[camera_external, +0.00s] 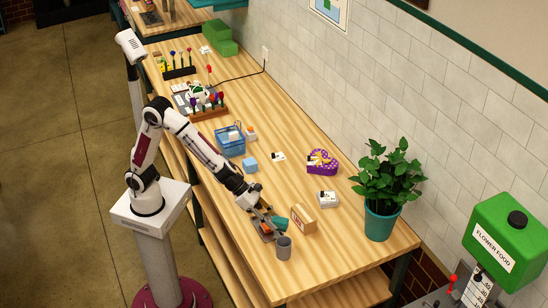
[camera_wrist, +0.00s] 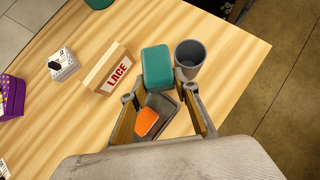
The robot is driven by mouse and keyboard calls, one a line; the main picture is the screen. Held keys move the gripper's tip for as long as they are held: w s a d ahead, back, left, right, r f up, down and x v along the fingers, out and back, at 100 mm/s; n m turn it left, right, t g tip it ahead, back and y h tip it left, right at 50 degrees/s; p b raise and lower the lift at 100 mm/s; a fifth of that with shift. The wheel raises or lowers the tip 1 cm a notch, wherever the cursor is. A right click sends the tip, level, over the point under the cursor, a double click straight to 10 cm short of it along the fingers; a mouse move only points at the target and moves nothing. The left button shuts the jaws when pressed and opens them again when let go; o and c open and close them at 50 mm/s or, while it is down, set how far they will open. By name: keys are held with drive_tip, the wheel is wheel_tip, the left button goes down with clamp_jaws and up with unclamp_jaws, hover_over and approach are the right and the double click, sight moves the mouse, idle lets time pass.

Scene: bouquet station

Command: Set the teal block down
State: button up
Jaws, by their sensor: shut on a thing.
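The teal block (camera_wrist: 157,66) is held between the fingertips of my gripper (camera_wrist: 158,84); in the external view the block (camera_external: 281,222) shows beside my gripper (camera_external: 266,212), partly hidden. My gripper is shut on it, pointing down near the front end of the table. A small grey tray (camera_wrist: 169,108) lies below and between the fingers, with an orange block (camera_wrist: 146,122) in it. I cannot tell how high the teal block is above the table.
A grey cup (camera_wrist: 189,57) stands close to the right of the teal block. A box marked LACE (camera_wrist: 107,68) lies to the left. A white card block (camera_wrist: 63,64) and a purple heart box (camera_wrist: 11,97) are further left. A potted plant (camera_external: 381,220) stands near the wall.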

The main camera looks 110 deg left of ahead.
drive_tip(key=w+d+n+y, duration=0.1)
drive_tip(key=w+d+n, duration=0.1)
drive_tip(key=w+d, duration=0.3)
drive_tip(key=w+d+r+n+y, duration=0.1)
drive_tip(key=w+d, duration=0.4)
drive_tip(key=d, duration=0.6)
drive_tip(key=shift+w+n+g+y, duration=0.2)
drive_tip(key=shift+n+g+y, duration=0.1)
drive_tip(key=shift+n+y, duration=0.25)
drive_tip(key=shift+d, duration=0.1)
drive_tip(key=shift+f, duration=2.45)
drive_tip(key=shift+f, duration=2.5)
drive_tip(key=shift+f, duration=0.1)
